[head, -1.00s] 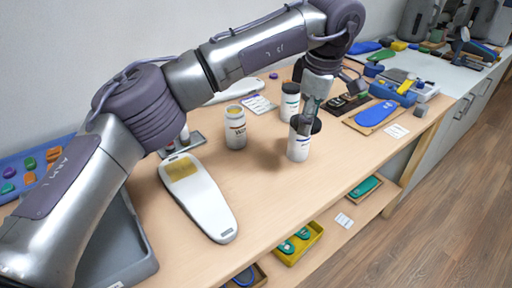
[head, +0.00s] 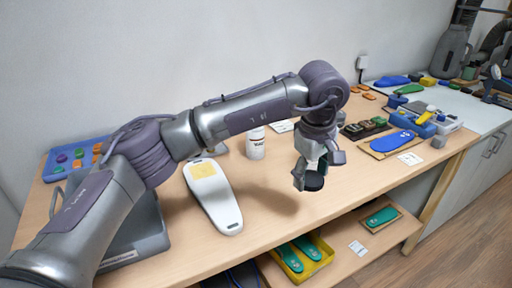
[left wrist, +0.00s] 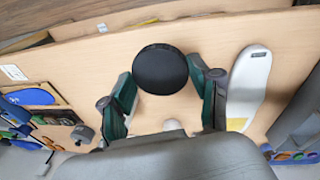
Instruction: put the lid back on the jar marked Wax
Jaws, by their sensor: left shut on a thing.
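My left gripper (head: 312,178) is shut on a round black lid (head: 314,183), held above the table toward its front edge. In the left wrist view the lid (left wrist: 160,69) sits between the two green-dark fingers. The white jar (head: 256,146) with dark lettering, which seems to read Wax, stands on the table to the left of the gripper. In the left wrist view a small pale round shape (left wrist: 172,125), possibly a jar, shows behind the lid. My right gripper is not in view.
A white insole-shaped piece with a yellow patch (head: 213,195) lies left of the jar. A blue insole on a board (head: 392,142) and a blue toolbox (head: 425,122) are at the right. A lower shelf holds a yellow tray (head: 300,262). The table's front middle is clear.

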